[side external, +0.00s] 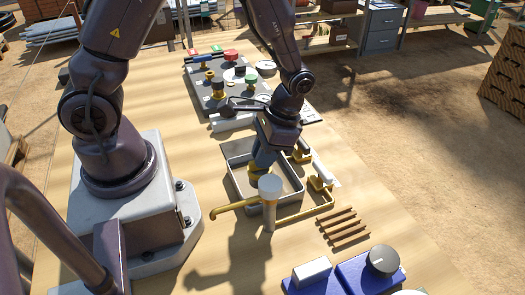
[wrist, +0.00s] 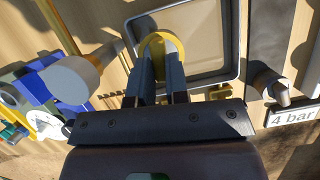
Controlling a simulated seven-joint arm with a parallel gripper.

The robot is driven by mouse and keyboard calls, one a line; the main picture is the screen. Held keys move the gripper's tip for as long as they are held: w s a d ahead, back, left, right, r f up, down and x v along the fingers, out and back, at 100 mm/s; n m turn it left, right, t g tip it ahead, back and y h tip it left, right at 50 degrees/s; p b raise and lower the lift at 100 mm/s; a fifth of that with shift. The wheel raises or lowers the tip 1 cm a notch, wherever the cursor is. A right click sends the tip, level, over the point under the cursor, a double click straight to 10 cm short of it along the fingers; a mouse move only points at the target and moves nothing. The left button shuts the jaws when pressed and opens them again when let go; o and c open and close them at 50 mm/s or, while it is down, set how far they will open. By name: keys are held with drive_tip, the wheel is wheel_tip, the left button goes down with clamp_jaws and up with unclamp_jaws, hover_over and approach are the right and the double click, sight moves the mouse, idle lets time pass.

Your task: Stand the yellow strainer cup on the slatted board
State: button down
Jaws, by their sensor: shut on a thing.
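The yellow strainer cup (wrist: 176,42) shows in the wrist view as a yellow ring between the fingertips of my gripper (wrist: 161,60). My gripper is shut on it. In the side view my gripper (side external: 263,158) points down over the grey tray, with the yellow cup (side external: 256,174) at its tips. A white-topped post partly hides the cup there, and I cannot tell whether it touches the tray floor. The slatted board (side external: 343,228), several brown wooden slats, lies on the table to the right of the tray and nearer the camera. Its top looks bare.
The grey tray (side external: 229,178) has a raised rim. The white-topped post (side external: 269,188) and yellow pipes (side external: 305,213) stand between tray and board. A grey valve panel (side external: 205,92) is at the back.

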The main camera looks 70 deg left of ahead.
drive_tip(key=w+d+r+m, duration=0.2)
drive_tip(key=w+d, duration=0.4)
drive_tip(key=d, duration=0.1)
drive_tip(key=w+d+r+m+y, duration=0.1)
drive_tip(key=w+d+r+m, duration=0.1)
drive_tip(key=w+d, duration=0.5)
drive_tip(key=shift+d+r+m+y, duration=0.3)
drive_tip(key=shift+d+r+m, duration=0.1)
drive_tip(key=shift+r, duration=0.4)
drive_tip(key=shift+w, duration=0.1)
drive_tip(key=shift+f, duration=2.5)
drive_tip(key=shift+f, duration=0.4)
drive_tip(key=shift+f, duration=1.1)
drive_tip(key=shift+a+f, duration=0.1)
drive_tip(key=shift+f, duration=0.1)
drive_tip(key=shift+f, duration=0.75)
